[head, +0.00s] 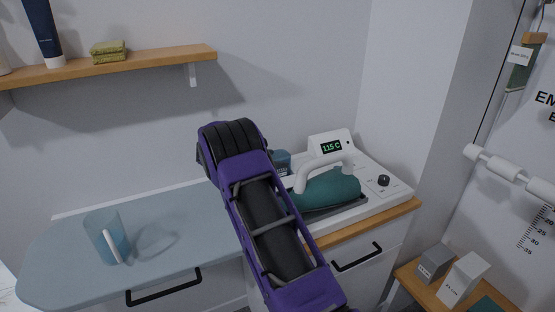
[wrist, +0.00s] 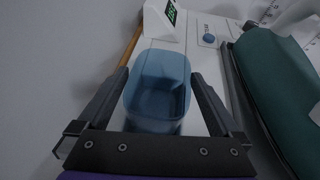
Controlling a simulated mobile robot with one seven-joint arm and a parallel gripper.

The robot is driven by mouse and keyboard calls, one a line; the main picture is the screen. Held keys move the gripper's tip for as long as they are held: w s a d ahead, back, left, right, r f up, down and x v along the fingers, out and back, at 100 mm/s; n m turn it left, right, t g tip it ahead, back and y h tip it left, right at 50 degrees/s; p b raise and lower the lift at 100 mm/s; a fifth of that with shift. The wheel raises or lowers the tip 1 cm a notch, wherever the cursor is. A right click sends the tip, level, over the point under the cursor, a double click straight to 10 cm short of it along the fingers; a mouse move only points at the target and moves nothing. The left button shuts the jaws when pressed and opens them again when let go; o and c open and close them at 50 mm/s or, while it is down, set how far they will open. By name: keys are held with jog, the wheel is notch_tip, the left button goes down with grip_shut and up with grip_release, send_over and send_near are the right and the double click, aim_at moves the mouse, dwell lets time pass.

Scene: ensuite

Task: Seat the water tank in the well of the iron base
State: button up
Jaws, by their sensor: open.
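The water tank (wrist: 158,88) is a translucent blue, open-topped box. In the wrist view it stands between the two fingers of my gripper (wrist: 160,84), which are apart, one on each side. A small part of the tank (head: 281,161) shows in the head view beside my arm, at the left end of the white iron base (head: 393,187). The base also shows in the wrist view (wrist: 196,62). The tank's foot and the well are hidden, so I cannot tell how deep it sits. My gripper is hidden behind my purple arm in the head view.
A teal iron (head: 328,190) rests on the base, close to the right finger. The base's display (head: 331,147) reads 115 C. A clear jug (head: 106,238) stands on the ironing board (head: 60,262). A wooden shelf (head: 135,66) hangs above left; small boxes (head: 463,279) stand at lower right.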

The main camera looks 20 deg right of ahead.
jog(key=v, duration=1)
jog(key=shift+a, duration=0.1)
